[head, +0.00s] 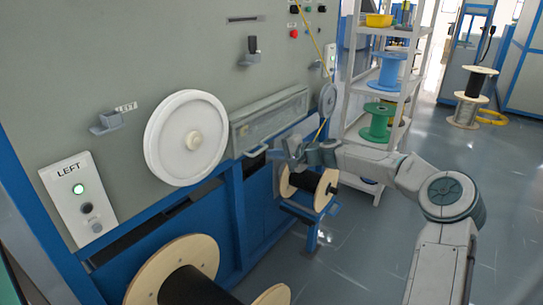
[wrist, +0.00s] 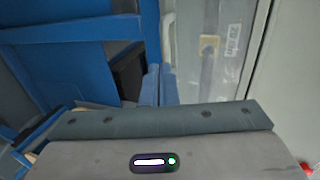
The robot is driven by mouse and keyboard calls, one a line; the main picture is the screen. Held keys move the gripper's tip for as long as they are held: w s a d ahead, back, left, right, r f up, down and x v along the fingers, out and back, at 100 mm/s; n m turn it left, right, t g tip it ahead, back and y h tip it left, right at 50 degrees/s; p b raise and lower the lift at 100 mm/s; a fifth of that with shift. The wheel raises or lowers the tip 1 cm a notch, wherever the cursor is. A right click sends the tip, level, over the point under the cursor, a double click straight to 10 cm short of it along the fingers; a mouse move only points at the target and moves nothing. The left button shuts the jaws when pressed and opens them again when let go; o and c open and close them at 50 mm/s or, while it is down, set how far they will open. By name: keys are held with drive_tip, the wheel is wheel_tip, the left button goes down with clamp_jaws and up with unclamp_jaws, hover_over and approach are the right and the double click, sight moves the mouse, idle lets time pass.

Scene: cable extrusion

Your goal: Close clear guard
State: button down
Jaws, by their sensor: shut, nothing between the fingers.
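The clear guard (head: 268,118) is a long see-through panel in a grey frame, low on the machine face and right of the white wheel. A bar handle (head: 255,152) runs along its lower edge. My gripper (head: 281,150) is at the guard's lower edge, near the handle. In the wrist view the guard (wrist: 212,70) fills the right of centre, with a pale handle (wrist: 168,38) beside it. My gripper's blue fingers (wrist: 159,86) are together and hold nothing, just below that handle. I cannot tell whether they touch it, or whether the guard sits fully flush.
A black-cored wooden spool (head: 308,188) stands on a blue stand below my gripper. A larger spool (head: 175,275) is at front left. The white wheel (head: 186,138) sticks out left of the guard.

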drive_tip(key=f+v, duration=0.1)
drive_tip(key=v, duration=1)
drive_tip(key=s+a+n+g+h+p, duration=0.2)
drive_tip(key=s+a+n+g+p, duration=0.15)
drive_tip(key=s, duration=0.35)
drive_tip(key=s+a+n+g+h+p, duration=0.25)
drive_tip(key=s+a+p, duration=0.2)
drive_tip(key=s, duration=0.25)
drive_tip(key=s+d+r+h+p, duration=0.2)
drive_tip(key=s+d+r+p, duration=0.1)
drive_tip(key=s, duration=0.6)
drive_tip(key=s+d+r+h+p, duration=0.2)
drive_tip(key=s+d+r+p, duration=0.2)
drive_tip(key=s+r, duration=0.4)
drive_tip(key=s+d+r+n+h+p, duration=0.1)
drive_tip(key=s+d+r+h+p, duration=0.2)
drive_tip(key=s, duration=0.8)
wheel_tip(320, 180, up, 3)
drive_tip(key=shift+d+r+p, duration=0.15)
drive_tip(key=shift+d+p, duration=0.5)
drive_tip(key=shift+p, duration=0.6)
